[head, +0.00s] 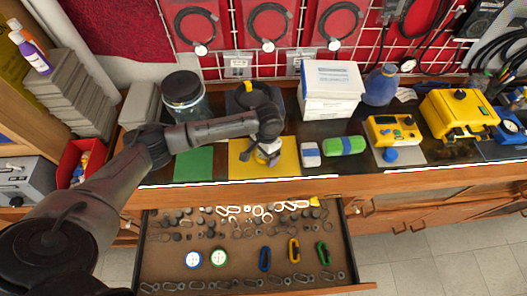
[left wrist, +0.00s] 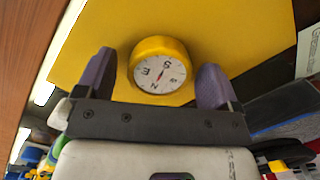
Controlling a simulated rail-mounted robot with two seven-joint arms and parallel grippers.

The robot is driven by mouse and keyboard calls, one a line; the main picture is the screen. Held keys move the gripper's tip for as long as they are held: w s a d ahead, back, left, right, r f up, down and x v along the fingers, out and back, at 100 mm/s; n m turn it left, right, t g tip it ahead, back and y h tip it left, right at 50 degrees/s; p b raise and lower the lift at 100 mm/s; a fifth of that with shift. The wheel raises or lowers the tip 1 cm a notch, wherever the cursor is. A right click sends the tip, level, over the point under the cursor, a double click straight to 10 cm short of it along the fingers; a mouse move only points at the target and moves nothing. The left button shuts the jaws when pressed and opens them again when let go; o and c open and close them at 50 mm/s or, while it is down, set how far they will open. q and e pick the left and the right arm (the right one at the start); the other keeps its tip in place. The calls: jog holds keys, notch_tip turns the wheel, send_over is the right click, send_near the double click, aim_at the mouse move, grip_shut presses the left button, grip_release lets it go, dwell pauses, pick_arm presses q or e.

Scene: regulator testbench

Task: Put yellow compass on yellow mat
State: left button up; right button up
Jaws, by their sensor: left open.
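The yellow compass (left wrist: 158,66), a round yellow case with a white dial, shows in the left wrist view against the yellow mat (left wrist: 232,30), face toward the camera. It appears to rest on the mat. In the head view the yellow mat (head: 288,160) lies on the bench, and my left gripper (head: 268,157) is over it, pointing down. The gripper mostly hides the compass there. In the left wrist view the purple fingers of my left gripper (left wrist: 157,82) are open, one on each side of the compass, with gaps visible. My right gripper is out of view.
A green mat (head: 194,165) lies left of the yellow mat. Below, an open drawer (head: 165,252) holds carabiners, rings and two round white dials.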

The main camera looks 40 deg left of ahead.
pick_arm(q)
notch_tip(320, 180, up, 12)
jog(key=w, duration=0.1)
jog(key=shift+w+d, duration=0.15)
jog(key=shift+w, duration=0.1)
dwell(0.7)
